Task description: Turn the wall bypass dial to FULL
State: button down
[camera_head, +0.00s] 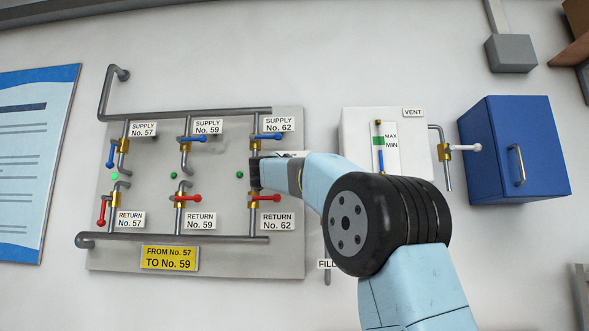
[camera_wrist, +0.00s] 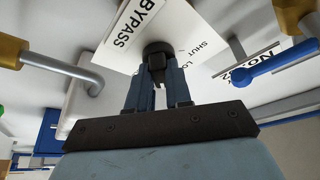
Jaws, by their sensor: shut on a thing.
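The bypass dial (camera_wrist: 157,47) is a dark round knob on a white plate (camera_wrist: 187,22) in the wrist view. The plate carries the words BYPASS and SHUT and a partly hidden mark starting LO. My gripper (camera_wrist: 157,70) is shut on the knob, its two fingers on either side of it. FULL cannot be read, and the pointer's setting is not clear. In the head view my arm ends at the pipe panel near the No. 62 column, where the gripper (camera_head: 254,173) shows only partly and the dial is hidden.
A pipe panel (camera_head: 150,256) with several blue-handled and red-handled valves surrounds the gripper. A blue valve handle (camera_wrist: 270,60) lies right of the dial and a grey pipe (camera_wrist: 65,68) left. A VENT box (camera_head: 357,125) and a blue cabinet (camera_head: 500,150) are farther right.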

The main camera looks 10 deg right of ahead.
jog(key=m+g, duration=0.2)
jog(key=m, duration=0.3)
jog(key=m+g, duration=0.2)
jog(key=m, duration=0.4)
jog(key=shift+w+d+r, duration=0.1)
jog(key=shift+r, duration=0.05)
jog(key=shift+g, duration=0.3)
jog(key=c, duration=1)
grip_release()
jog(key=shift+c, duration=0.2)
jog(key=shift+r, duration=0.1)
jog(key=v, duration=1.4)
jog(key=shift+f, duration=0.2)
